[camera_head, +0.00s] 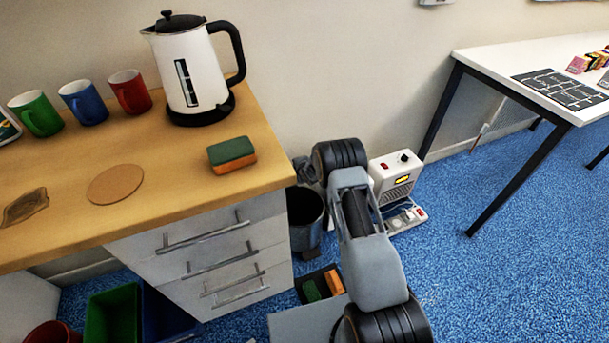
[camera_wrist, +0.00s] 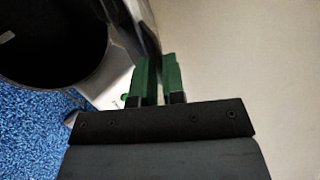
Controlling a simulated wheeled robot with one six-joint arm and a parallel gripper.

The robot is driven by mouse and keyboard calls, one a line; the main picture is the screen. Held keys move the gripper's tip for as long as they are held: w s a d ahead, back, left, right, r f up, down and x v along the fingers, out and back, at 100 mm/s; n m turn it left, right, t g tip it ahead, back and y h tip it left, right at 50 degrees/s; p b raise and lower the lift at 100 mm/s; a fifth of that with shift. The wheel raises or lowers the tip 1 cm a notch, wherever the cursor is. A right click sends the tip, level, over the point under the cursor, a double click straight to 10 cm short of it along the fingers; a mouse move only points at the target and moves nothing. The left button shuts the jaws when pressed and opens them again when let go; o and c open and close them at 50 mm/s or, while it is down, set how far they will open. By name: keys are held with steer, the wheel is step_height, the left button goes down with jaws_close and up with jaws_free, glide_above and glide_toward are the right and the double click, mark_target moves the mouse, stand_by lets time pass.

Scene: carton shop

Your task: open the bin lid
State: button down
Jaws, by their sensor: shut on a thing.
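The grey bin (camera_head: 306,236) stands on the floor at the right end of the drawer cabinet. Its dark mouth looks open in the head view, and a dark round opening with a grey rim fills the upper left of the wrist view. A thin grey edge, which looks like the bin lid (camera_wrist: 132,22), comes down between my green fingertips in the wrist view. My gripper (camera_wrist: 158,66) is shut on that edge. The lid looks tipped up, but most of it is hidden, and its exact angle cannot be told. In the head view my arm covers much of this area.
The wooden worktop (camera_head: 150,200) and cabinet are close on the left, with a kettle (camera_head: 191,75), a sponge (camera_head: 231,155) and mugs. A white device (camera_head: 396,177) stands right of my arm. The wall is close behind. Blue floor is clear at the lower right.

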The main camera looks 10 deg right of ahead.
steer(key=shift+w+a+r+p, duration=0.1)
steer(key=shift+w+r+p, duration=0.25)
steer(key=shift+w, duration=0.5)
steer(key=shift+w+a+r+p, duration=0.1)
steer(key=shift+w+r+p, duration=0.15)
steer(key=shift+w+p, duration=0.45)
steer(key=shift+w+a+r+p, duration=0.1)
steer(key=shift+w+r+p, duration=0.15)
steer(key=shift+w, duration=0.75)
steer(key=c, duration=1.3)
jaws_free()
steer(key=shift+s+r, duration=0.1)
steer(key=p+v, duration=0.2)
steer(key=v, duration=1.1)
steer(key=shift+s+r, duration=0.15)
steer(key=shift+s, duration=0.1)
steer(key=shift+c, duration=0.4)
